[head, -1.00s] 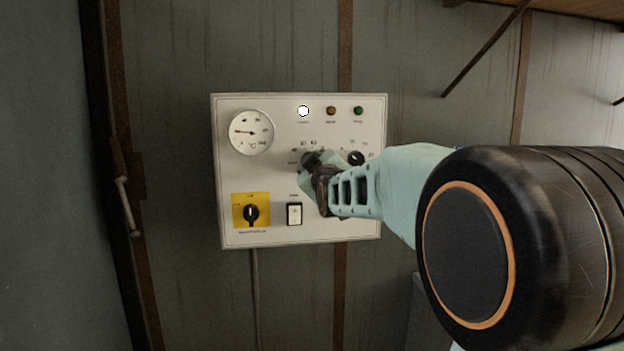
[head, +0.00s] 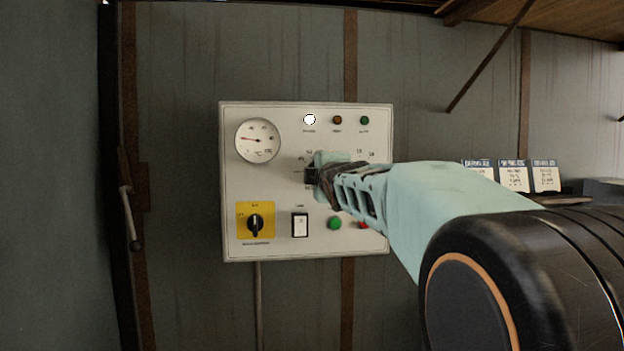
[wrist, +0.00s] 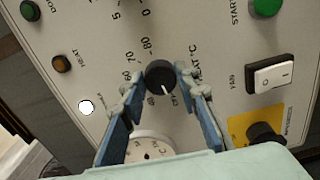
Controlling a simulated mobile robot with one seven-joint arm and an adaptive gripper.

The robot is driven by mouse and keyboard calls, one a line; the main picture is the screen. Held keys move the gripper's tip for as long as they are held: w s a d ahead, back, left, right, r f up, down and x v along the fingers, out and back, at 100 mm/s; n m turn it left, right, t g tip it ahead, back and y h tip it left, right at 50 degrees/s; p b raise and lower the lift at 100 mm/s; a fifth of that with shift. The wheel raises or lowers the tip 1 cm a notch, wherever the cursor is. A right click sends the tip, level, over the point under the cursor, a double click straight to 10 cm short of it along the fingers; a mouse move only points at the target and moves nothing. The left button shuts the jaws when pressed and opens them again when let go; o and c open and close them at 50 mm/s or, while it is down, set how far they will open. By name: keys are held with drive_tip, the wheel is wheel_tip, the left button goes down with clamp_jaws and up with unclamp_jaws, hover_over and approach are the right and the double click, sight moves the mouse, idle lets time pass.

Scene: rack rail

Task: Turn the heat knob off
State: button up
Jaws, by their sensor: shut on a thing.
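The white control panel (head: 276,190) hangs on the wall in the head view. In the wrist view the black heat knob (wrist: 159,75) sits between the two fingertips of my gripper (wrist: 159,80), which is shut on it. The knob's white mark points toward the small "OFF" print at its lower edge. Temperature numbers run along the scale beside it. In the head view my gripper (head: 318,174) is at the middle of the panel, and its fingers largely hide the knob there.
A round gauge (head: 257,140), a yellow-backed rotary switch (head: 255,224), a white rocker switch (head: 300,225) and a green button (head: 334,223) surround the gripper. A red button (head: 362,225) is partly covered. Indicator lamps (head: 337,120) line the top; the white one is bright.

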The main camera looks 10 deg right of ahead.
drive_tip(key=shift+r+n, duration=0.15)
drive_tip(key=shift+n, duration=0.15)
idle(0.4)
drive_tip(key=o, duration=1.2)
